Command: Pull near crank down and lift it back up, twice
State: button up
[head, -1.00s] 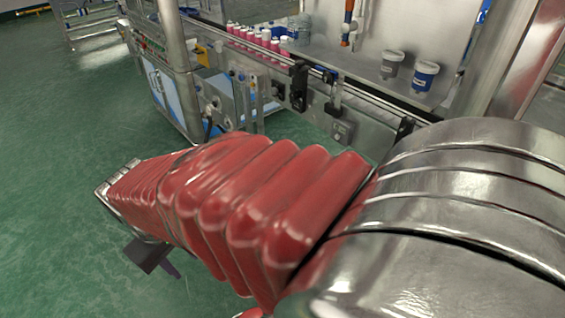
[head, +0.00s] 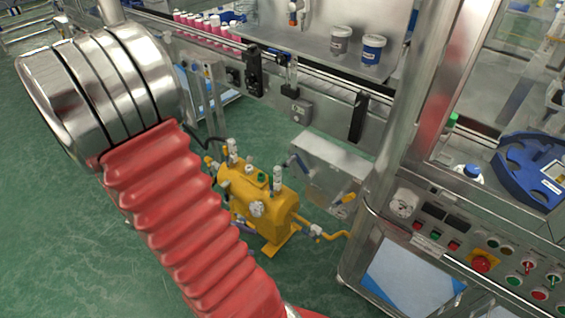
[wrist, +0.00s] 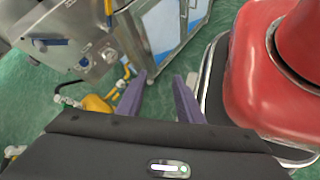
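A grey metal box (head: 325,170) under the conveyor has a blue lever (head: 301,162) on its left and a yellow handle (head: 349,197) on its right. I cannot tell for sure which of these is the near crank. The wrist view shows a grey box (wrist: 75,30) at upper left with a blue handle (wrist: 50,42) and a yellow handle (wrist: 127,70). My gripper (wrist: 160,80) has its two purple fingers apart, with nothing between them. The handles lie left of the fingers and apart from them. My arm hides the gripper in the head view.
A yellow tank (head: 258,205) with valves stands on the green floor left of the box. A control cabinet (head: 410,275) with buttons stands at right. Open floor (head: 70,230) lies at left.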

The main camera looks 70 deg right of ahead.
jog(key=s+d+f+n+g+h, duration=0.2)
jog(key=s+d+n+g, duration=0.15)
jog(key=d, duration=0.25)
jog(key=n+t+h, duration=0.5)
jog(key=n+h, duration=0.4)
jog(key=h, duration=0.1)
send_near(287, 164)
jog(key=v, duration=0.4)
jog(key=shift+d+f, duration=0.2)
jog(key=shift+d, duration=0.05)
jog(key=shift+s, duration=0.1)
jog(key=shift+x, duration=6.9)
jog(key=shift+r, duration=0.15)
jog(key=shift+c, duration=0.2)
